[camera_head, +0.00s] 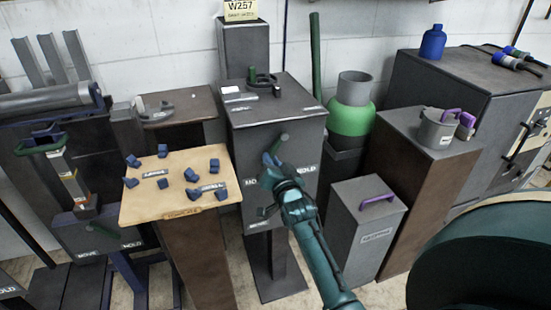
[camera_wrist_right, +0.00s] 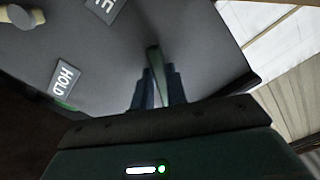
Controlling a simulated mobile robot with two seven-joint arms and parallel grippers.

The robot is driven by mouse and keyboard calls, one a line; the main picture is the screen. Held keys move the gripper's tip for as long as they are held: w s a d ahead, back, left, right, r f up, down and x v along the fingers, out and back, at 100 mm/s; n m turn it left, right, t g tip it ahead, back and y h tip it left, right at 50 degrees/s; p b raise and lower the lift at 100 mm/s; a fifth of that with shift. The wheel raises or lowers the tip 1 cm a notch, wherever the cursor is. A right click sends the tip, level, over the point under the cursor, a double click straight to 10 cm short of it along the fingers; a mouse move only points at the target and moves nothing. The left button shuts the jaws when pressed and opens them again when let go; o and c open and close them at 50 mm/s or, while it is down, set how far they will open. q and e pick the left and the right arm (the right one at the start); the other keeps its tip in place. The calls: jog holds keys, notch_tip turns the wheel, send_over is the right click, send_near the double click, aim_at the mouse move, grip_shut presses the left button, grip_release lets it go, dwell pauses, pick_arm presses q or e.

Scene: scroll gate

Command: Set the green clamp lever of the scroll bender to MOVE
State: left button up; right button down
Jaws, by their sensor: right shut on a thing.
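The scroll bender's dark grey cabinet (camera_head: 245,150) stands in the middle of the head view, with a scroll-shaped fixture (camera_head: 262,80) on top. Its green clamp lever (camera_head: 281,141) sticks out from the front face, above and between a partly covered label (camera_head: 257,184) and the HOLD label (camera_head: 307,170). My right gripper (camera_head: 270,161) is at the lever. In the right wrist view the lever (camera_wrist_right: 154,62) stands between the two fingers (camera_wrist_right: 157,88), which are shut on it. My left gripper is not in view.
A wooden board (camera_head: 160,205) with several blue blocks stands left of the cabinet. Another unit (camera_head: 85,235) with MOVE and HOLD labels is farther left. A grey box (camera_head: 365,215) with a purple handle and a green canister (camera_head: 349,118) stand to the right.

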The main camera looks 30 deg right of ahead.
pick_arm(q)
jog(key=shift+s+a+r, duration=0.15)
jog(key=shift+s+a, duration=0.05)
pick_arm(e)
jog(key=shift+a+r+m, duration=0.15)
jog(key=shift+r+m, duration=0.05)
jog(key=shift+m, duration=0.2)
jog(key=c, duration=1.4)
grip_release()
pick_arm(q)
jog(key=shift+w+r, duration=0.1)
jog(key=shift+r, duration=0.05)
pick_arm(e)
jog(key=shift+s, duration=0.1)
